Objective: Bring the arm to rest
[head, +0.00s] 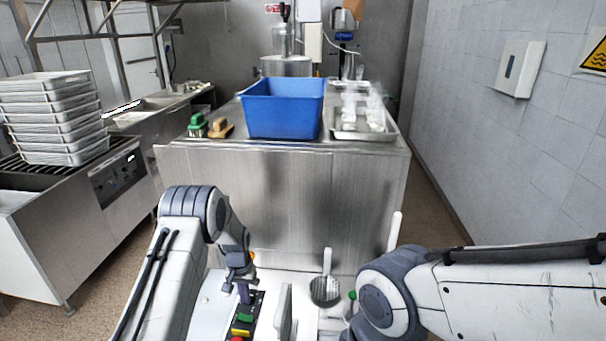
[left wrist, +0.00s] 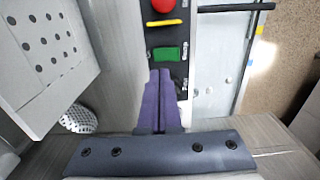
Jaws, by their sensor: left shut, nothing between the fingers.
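My left arm (head: 205,215) comes in from the left, bends at its joint and hangs down in front of the steel counter. Its gripper (head: 243,297) points down over my own base, close to a strip with red, yellow and green buttons. In the left wrist view the purple fingers (left wrist: 160,100) lie together with nothing between them, just short of the green button. My right arm (head: 480,285) comes in from the right, and its bent joint hides what lies beyond. The right gripper is not visible.
A steel counter (head: 285,200) stands ahead. On it are a blue bin (head: 284,112), a green brush (head: 197,126), a tan brush (head: 221,129) and a metal tray (head: 365,134) with clear items. Stacked trays (head: 55,115) stand at left. A tiled wall (head: 500,150) bounds the right.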

